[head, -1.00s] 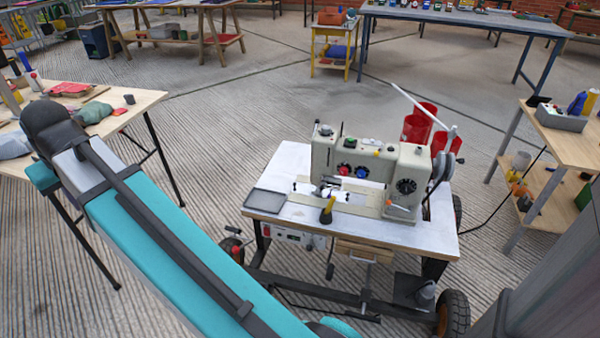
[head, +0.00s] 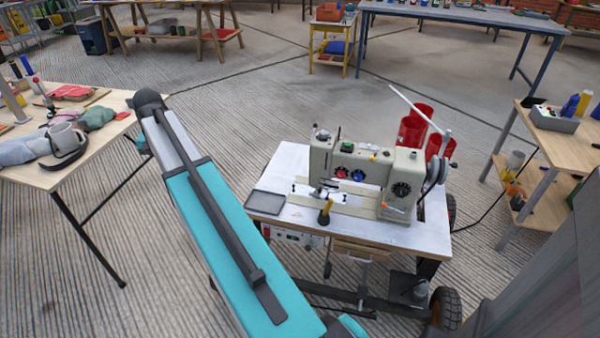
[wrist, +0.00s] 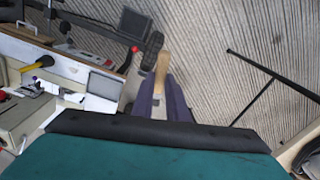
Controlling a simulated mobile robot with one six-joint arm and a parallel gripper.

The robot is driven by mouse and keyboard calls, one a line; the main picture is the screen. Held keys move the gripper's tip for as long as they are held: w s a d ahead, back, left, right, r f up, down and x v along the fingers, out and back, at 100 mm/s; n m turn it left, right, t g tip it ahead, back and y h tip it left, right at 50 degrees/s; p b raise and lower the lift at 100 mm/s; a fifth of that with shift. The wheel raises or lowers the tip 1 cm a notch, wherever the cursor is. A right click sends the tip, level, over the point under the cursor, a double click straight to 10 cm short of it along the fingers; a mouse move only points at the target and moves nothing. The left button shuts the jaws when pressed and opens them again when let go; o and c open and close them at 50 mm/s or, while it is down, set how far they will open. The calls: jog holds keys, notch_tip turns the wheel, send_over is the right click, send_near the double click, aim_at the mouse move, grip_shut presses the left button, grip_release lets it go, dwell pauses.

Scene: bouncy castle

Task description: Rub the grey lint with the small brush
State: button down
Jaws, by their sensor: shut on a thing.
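In the wrist view my gripper (wrist: 160,90) is shut on a pale wooden piece, which looks like the handle of the small brush (wrist: 162,70). Its bristles cannot be made out. The gripper is over the floor, beside the sewing machine table, and does not touch it. In the head view my arm hides the gripper and the brush. The cream sewing machine (head: 365,170) stands on its white table (head: 290,165); its edge shows at the left of the wrist view (wrist: 20,118). I cannot make out the grey lint in either view.
A cluttered wooden table (head: 50,175) is at left. Open floor lies between.

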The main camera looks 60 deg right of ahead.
jog(key=s+d+f+m+t+y+p, duration=0.1)
jog(key=s+d+f+m+y+p, duration=0.25)
jog(key=d, duration=0.65)
jog(key=s+d+f+m+p, duration=0.1)
jog(key=s+d+f+m, duration=0.2)
jog(key=s+d+m, duration=0.5)
jog(key=s+d+f+m+t+p, duration=0.2)
jog(key=s+d+f+m, duration=0.1)
jog(key=s+d, duration=0.3)
jog(key=s+d+f+m+t+h+p, duration=0.1)
jog(key=s+d+f+m+t+p, duration=0.1)
jog(key=s+d+m, duration=0.4)
jog(key=d+f+t, duration=0.1)
jog(key=d+f, duration=0.1)
jog(key=d, duration=0.2)
jog(key=shift+s+p, duration=0.35)
jog(key=shift+f+m, duration=0.2)
jog(key=shift+m, duration=0.05)
notch_tip(320, 180, down, 5)
jog(key=b, duration=0.4)
jog(key=shift+r, duration=0.15)
jog(key=shift+a, duration=0.1)
